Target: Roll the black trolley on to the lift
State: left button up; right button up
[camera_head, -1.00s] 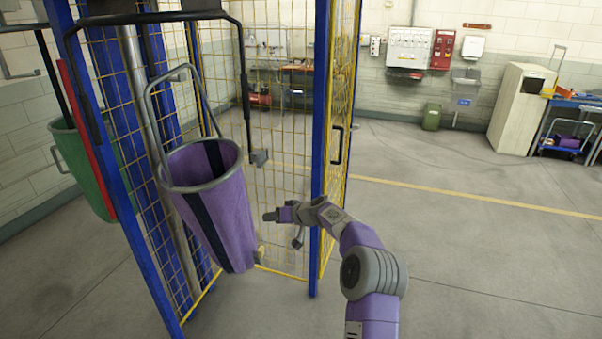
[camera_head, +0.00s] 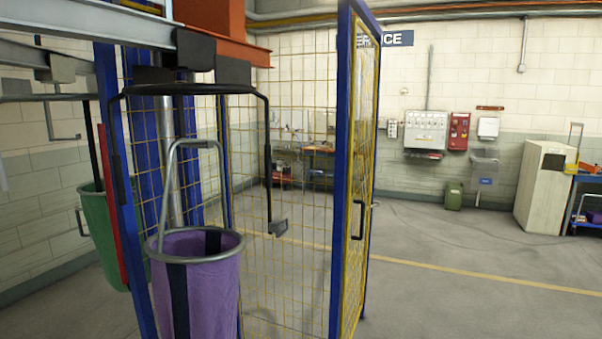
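A black trolley-like block (camera_head: 195,47) sits at the end of a grey overhead rail (camera_head: 60,40); I cannot tell exactly how it rests on the rail. A black hanger frame (camera_head: 190,89) is below it, with side arms reaching down. A purple bag (camera_head: 205,285) with a dark stripe and a grey metal handle (camera_head: 170,170) is below the hanger, its bottom cut off by the picture edge. An orange-red beam structure (camera_head: 215,17), possibly part of the lift, is at the top beside the block. Neither of my grippers is in view.
A blue-posted yellow mesh cage (camera_head: 350,190) stands around the bag, its door side with a black handle at the right. A green bag (camera_head: 97,225) hangs at the left by a red post (camera_head: 108,200). Open floor (camera_head: 450,245) lies to the right.

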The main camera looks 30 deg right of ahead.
aim_at(197, 54)
jog(key=z, duration=2.25)
jog(key=i, duration=2.6)
jog(key=u, duration=3.35)
